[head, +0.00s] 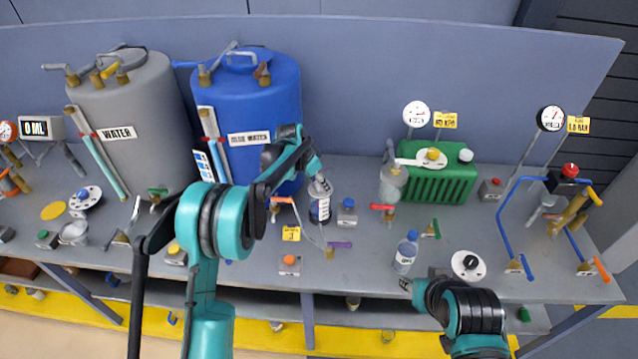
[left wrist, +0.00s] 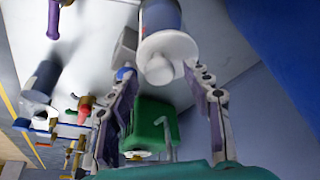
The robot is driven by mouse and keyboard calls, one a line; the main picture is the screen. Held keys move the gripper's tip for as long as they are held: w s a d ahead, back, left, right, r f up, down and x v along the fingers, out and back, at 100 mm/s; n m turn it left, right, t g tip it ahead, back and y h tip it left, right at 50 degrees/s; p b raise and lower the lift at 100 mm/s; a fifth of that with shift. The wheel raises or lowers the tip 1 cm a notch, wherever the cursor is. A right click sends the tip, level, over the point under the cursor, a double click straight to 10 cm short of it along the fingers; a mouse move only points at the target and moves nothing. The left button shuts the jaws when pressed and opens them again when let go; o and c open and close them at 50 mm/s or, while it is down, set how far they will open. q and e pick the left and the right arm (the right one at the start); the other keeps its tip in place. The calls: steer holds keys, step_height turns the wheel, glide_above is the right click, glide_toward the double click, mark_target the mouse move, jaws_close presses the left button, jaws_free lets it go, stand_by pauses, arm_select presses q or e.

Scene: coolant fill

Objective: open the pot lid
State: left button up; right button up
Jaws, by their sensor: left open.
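The pot looks to be the small cylindrical container (head: 320,208) with a dark blue body, a label and a pale lid (head: 319,188), upright on the bench in front of the blue tank. In the left wrist view the round white lid (left wrist: 166,57) with its raised knob lies ahead, between and just beyond my finger tips. My left gripper (head: 317,172) is just above the lid, and it shows in the left wrist view (left wrist: 160,78) with fingers spread and nothing held. Contact with the lid cannot be told. My right gripper (head: 406,285) is small near the bench's front edge; its fingers are unclear.
A blue-capped block (head: 347,212) stands close right of the pot. A thin-spouted valve (head: 329,251) is in front. The blue tank (head: 270,100) rises behind. A green box (head: 440,187) and a clear bottle (head: 405,253) stand further right.

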arm_select(q)
steer(key=shift+f, duration=0.15)
jaws_close()
steer(key=shift+w+r+g+p, duration=0.8)
steer(key=shift+g+p, duration=0.3)
steer(key=shift+g, duration=0.1)
steer(key=shift+w+r+n+g+p, duration=0.3)
steer(key=shift+w+g+p, duration=0.25)
steer(key=shift+p, duration=0.35)
steer(key=shift+g+p, duration=0.25)
steer(key=shift+p, duration=0.05)
steer(key=shift+s+f, duration=0.1)
jaws_free()
